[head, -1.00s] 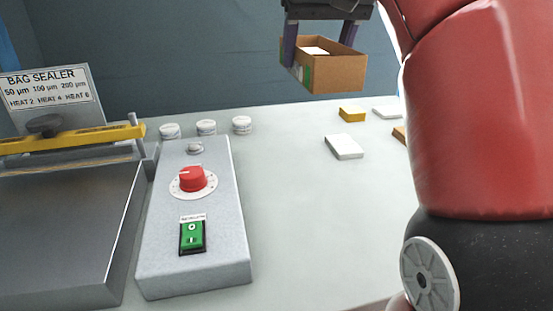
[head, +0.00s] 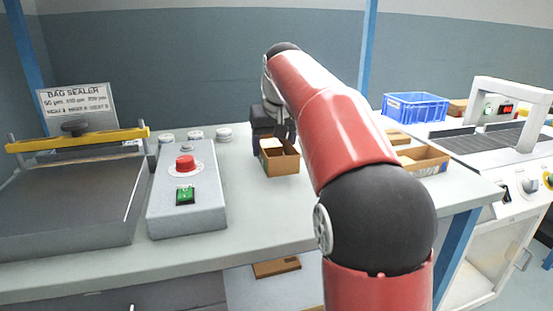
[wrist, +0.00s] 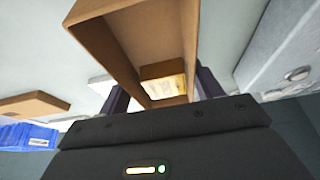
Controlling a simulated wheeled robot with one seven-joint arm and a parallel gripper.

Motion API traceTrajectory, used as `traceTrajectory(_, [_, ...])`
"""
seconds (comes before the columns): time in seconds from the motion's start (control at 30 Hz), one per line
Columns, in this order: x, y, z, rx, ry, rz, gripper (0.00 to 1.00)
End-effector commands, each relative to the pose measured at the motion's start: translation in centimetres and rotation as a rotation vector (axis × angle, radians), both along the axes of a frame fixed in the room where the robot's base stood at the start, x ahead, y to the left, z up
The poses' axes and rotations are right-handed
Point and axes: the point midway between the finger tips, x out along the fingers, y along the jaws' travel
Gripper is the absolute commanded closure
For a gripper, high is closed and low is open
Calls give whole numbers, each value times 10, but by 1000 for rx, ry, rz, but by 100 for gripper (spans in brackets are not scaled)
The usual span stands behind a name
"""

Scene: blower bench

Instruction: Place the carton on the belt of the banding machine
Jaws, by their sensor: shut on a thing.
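The carton (head: 281,161) is a small open-topped brown box with a pale thing inside. My gripper (head: 274,137) is shut on it, and the carton appears over the bench to the right of the grey control box. In the wrist view the carton (wrist: 95,38) sits between the two dark fingers (wrist: 162,92), with a white-and-yellow item inside. The banding machine (head: 525,170) stands at the right, beyond the bench end, with its dark belt (head: 465,143) under a white arch. The gap under the carton is hard to judge.
The bench (head: 250,215) holds a bag sealer (head: 70,190), a control box (head: 187,205) with a red knob, and white round pieces (head: 195,135). Another open carton (head: 430,160) sits near its right end. A blue crate (head: 415,107) is behind. My arm hides part of the bench.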

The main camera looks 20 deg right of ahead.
Motion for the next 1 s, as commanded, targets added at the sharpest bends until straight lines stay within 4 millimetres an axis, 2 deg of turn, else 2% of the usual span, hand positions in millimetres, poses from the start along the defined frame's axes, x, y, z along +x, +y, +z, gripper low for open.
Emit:
traceTrajectory(0.03, [2, 0, -14, 0, -1, 0, 59])
traceTrajectory(0.13, [7, -1, -26, 0, -2, 0, 59])
traceTrajectory(0.5, [7, -1, -28, 0, -2, 0, 59])
traceTrajectory(0.53, [7, -1, -28, 0, -1, 0, 34])
traceTrajectory(0.7, [7, -1, -27, 0, -1, 0, 13])
traceTrajectory(1.0, [7, -1, -24, 0, -2, 0, 13])
